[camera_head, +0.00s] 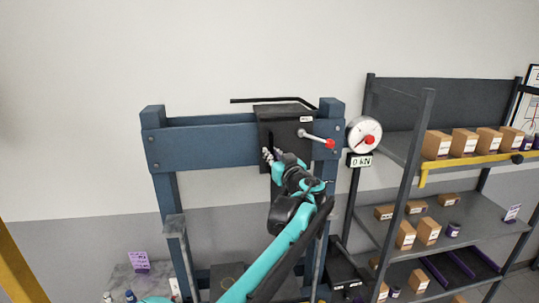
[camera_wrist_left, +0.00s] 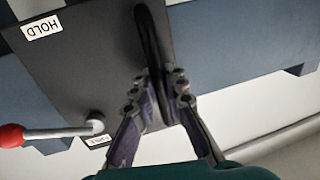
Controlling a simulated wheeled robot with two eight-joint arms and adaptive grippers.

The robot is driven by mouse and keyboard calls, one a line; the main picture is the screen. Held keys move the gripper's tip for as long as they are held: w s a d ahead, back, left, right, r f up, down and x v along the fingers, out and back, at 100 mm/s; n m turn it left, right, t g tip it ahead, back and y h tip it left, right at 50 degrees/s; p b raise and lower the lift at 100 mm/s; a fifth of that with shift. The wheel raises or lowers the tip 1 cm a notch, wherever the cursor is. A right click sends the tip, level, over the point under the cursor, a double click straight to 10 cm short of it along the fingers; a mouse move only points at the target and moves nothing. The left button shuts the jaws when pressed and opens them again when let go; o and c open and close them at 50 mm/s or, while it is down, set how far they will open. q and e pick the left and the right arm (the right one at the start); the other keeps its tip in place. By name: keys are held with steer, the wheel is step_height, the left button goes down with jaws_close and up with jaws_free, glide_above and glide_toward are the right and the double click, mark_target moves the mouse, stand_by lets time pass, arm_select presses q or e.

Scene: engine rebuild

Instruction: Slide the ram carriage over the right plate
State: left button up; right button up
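The ram carriage (camera_head: 285,112) is a black box on the blue crossbeam of the press, towards its right end. A dark grey block (camera_head: 227,273) shows low between the posts; I cannot tell which thing is the right plate. My right gripper is not in view.
The blue crossbeam (camera_head: 195,147) runs between two posts. A round gauge (camera_head: 364,135) and a 0 kN display (camera_head: 361,161) sit right of the press. Shelving (camera_head: 450,213) with boxes stands further right. The wall space left of the press is clear.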

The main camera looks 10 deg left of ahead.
arm_select(q)
steer(key=o, duration=0.4)
steer(key=shift+d, duration=0.2)
steer(key=shift+c, duration=0.2)
steer(key=shift+w+d, duration=0.1)
steer(key=shift+d, duration=0.05)
steer(key=v, duration=1.2)
steer(key=shift+f, duration=0.1)
